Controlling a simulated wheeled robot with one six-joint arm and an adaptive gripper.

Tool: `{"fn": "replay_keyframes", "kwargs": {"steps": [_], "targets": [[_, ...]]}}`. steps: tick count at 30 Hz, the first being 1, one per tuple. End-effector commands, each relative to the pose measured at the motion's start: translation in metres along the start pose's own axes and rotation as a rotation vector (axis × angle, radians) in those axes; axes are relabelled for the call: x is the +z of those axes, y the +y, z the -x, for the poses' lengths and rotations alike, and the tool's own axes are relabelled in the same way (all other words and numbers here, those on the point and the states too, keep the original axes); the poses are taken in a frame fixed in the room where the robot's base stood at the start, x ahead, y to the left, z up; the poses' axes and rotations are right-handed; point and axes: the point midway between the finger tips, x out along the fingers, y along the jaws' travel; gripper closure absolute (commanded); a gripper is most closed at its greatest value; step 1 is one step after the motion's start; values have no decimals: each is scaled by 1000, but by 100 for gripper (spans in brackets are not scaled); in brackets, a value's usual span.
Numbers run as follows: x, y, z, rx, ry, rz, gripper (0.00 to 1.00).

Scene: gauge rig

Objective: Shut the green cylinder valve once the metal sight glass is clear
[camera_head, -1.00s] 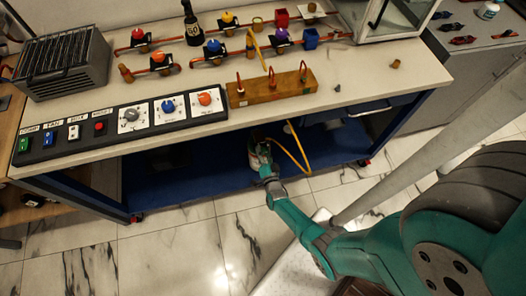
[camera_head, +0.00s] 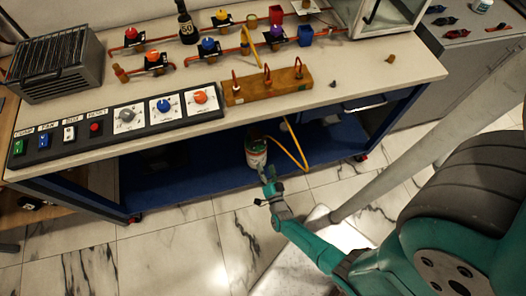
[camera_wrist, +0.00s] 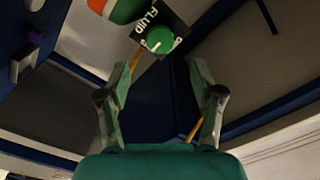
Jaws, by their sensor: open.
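The green cylinder valve is a round green knob (camera_wrist: 160,40) with a white pointer line, on a black plate marked FLUID, in the wrist view. Beside it is the green, white and orange cylinder (camera_wrist: 124,8), cut off by the top edge. In the head view the cylinder (camera_head: 256,152) stands on the blue lower shelf; its knob is too small to make out. My gripper (camera_wrist: 160,80) is open and empty, with the knob ahead of and between its fingers, apart from them. In the head view my gripper (camera_head: 269,184) is in front of the shelf. I cannot pick out the metal sight glass.
A yellow hose (camera_head: 292,146) runs from near the cylinder up to the bench (camera_head: 350,75). On top are coloured valves on red pipes, a wooden manifold (camera_head: 268,84) and a switch panel (camera_head: 75,148). A pale slanted post (camera_head: 420,140) stands right of my arm.

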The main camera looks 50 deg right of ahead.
Motion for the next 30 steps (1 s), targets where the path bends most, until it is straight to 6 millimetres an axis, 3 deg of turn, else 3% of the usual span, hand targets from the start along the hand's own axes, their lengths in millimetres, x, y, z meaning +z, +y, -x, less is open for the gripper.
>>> {"fn": "replay_keyframes", "kwargs": {"steps": [7, 30], "targets": [[0, 0, 22, -1, -1, 0, 34], [-1, -2, 30, -7, -10, 9, 34]]}}
